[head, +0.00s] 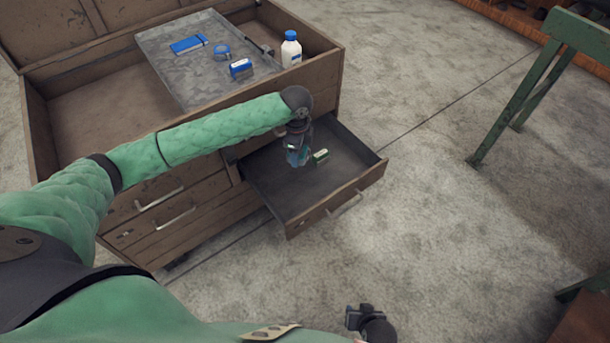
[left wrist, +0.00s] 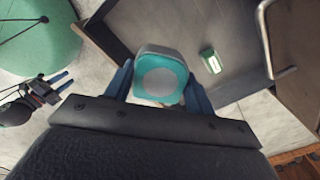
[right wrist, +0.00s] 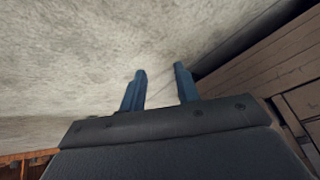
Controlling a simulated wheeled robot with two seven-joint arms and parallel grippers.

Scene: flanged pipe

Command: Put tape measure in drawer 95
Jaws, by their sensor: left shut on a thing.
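The tape measure (left wrist: 160,76) is a teal rounded case with a grey round face in the left wrist view. My left gripper (left wrist: 158,90) is shut on it, one blue finger on each side. In the head view my left gripper (head: 298,158) hangs over the open drawer (head: 290,190), and the tape measure is mostly hidden there. A small green-and-white box (head: 320,155) lies in the drawer; it also shows in the left wrist view (left wrist: 210,62). My right gripper (right wrist: 160,88) is open and empty, low over the floor, away from the cabinet.
A green stand (head: 520,95) is at the right. The floor between is clear.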

